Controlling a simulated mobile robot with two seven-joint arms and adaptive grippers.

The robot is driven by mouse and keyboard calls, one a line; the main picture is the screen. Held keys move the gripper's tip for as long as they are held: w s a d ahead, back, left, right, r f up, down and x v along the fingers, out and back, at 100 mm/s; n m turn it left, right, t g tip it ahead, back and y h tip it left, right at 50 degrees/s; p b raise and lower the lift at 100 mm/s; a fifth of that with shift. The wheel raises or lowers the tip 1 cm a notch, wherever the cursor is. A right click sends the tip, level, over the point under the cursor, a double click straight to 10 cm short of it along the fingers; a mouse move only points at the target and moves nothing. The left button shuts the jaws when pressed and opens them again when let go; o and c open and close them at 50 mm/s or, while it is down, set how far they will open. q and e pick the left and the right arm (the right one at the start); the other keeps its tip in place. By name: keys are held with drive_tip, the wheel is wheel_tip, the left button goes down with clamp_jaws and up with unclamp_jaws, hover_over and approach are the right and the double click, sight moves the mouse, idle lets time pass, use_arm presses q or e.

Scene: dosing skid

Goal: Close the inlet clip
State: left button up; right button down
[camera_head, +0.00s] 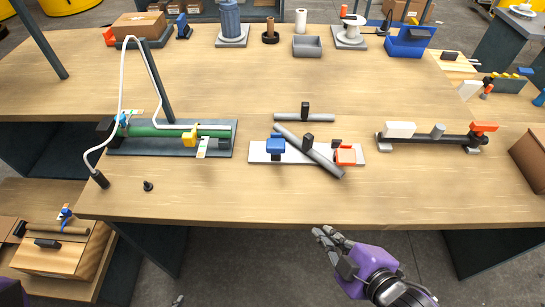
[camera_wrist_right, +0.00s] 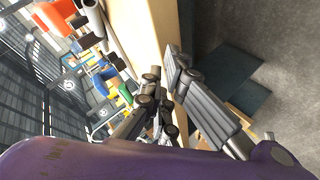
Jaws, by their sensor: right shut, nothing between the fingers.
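A dosing assembly with a green tube (camera_head: 160,131) lies on a dark base plate (camera_head: 222,151) at the left of the near table. It carries a yellow clip (camera_head: 190,139) with a paper tag and a blue clip (camera_head: 122,119) with a tag at its left end. No readable label tells which is the inlet clip, and I cannot tell whether either is shut. A white hose (camera_head: 121,70) loops above it. My right gripper (camera_head: 326,236) is shut and empty, in front of the table edge, far from the clips. It also shows in the right wrist view (camera_wrist_right: 172,88). A small grey tip at the bottom may be my left gripper.
A white plate (camera_head: 258,158) with a blue clamp (camera_head: 276,145), an orange clamp (camera_head: 346,156) and a grey bar lies mid-table. A dark rail (camera_head: 420,139) with white and orange blocks stands right. The front strip of table is mostly clear, with a small black knob (camera_head: 148,186) at left.

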sight(276, 149)
drive_tip(key=w+a+r+n+t+y, duration=0.1)
drive_tip(key=w+a+r+n+y, duration=0.2)
drive_tip(key=a+r+n+y, duration=0.55)
drive_tip(key=w+a+n+h+p, duration=0.1)
drive_tip(key=w+a, duration=0.3)
drive_tip(key=w, duration=0.7)
drive_tip(key=shift+a+f+n+h+p, duration=0.15)
drive_tip(key=shift+a+n+h+p, duration=0.2)
drive_tip(key=shift+a+h+p, duration=0.1)
